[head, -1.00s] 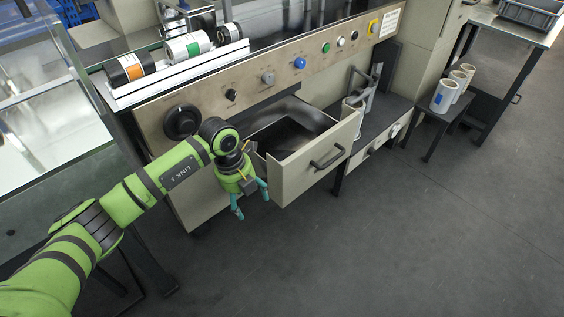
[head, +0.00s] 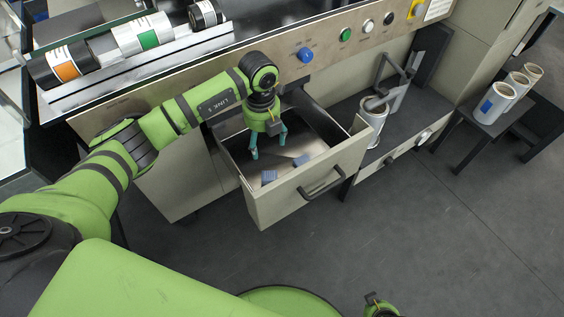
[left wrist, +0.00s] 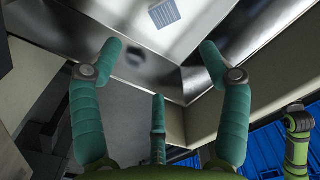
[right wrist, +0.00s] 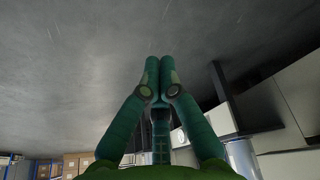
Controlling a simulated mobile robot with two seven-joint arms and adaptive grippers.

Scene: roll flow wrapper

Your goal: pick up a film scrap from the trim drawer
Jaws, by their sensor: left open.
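The trim drawer (head: 302,196) stands pulled out from the machine front. Two small blue film scraps lie on its metal floor: one film scrap (head: 268,177) near the front left corner, another film scrap (head: 301,160) further right. My left gripper (head: 268,150) is open and empty over the drawer, fingers pointing down, above and behind the scraps. In the left wrist view one scrap (left wrist: 164,13) shows at the top edge, beyond the spread fingers. My right gripper (right wrist: 161,62) has its fingers together with nothing between them, away from the drawer.
The drawer handle (head: 322,181) sticks out at the front. A control panel with a blue button (head: 305,55) runs above the drawer. White rolls (head: 495,102) stand on a low side table at the right. The floor before the drawer is clear.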

